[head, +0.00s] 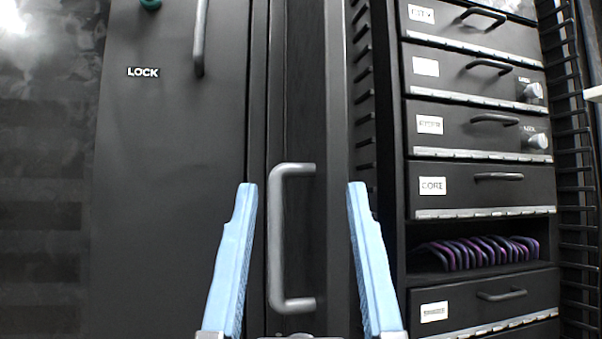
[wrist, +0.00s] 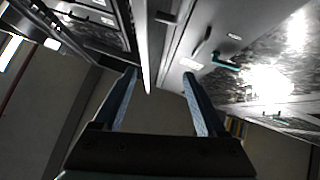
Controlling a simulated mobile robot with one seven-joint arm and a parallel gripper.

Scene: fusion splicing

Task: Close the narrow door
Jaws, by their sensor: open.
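The narrow door (head: 305,110) is a tall dark strip in the middle of the head view, between a wide door and a column of drawers. A grey bar handle (head: 276,240) is on it. In the head view one blue finger of my gripper (head: 302,186) is on each side of the handle, with a clear gap to both. My gripper is open and empty. In the wrist view the fingers of my gripper (wrist: 160,74) reach toward a thin upright panel edge (wrist: 143,55). I cannot tell how far the door stands ajar.
A wide dark door (head: 170,190) with a LOCK label, a grey handle (head: 198,40) and a green knob (head: 151,4) is at left. Drawers (head: 480,185) with handles and silver knobs are at right, above an open slot with purple loops (head: 480,252).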

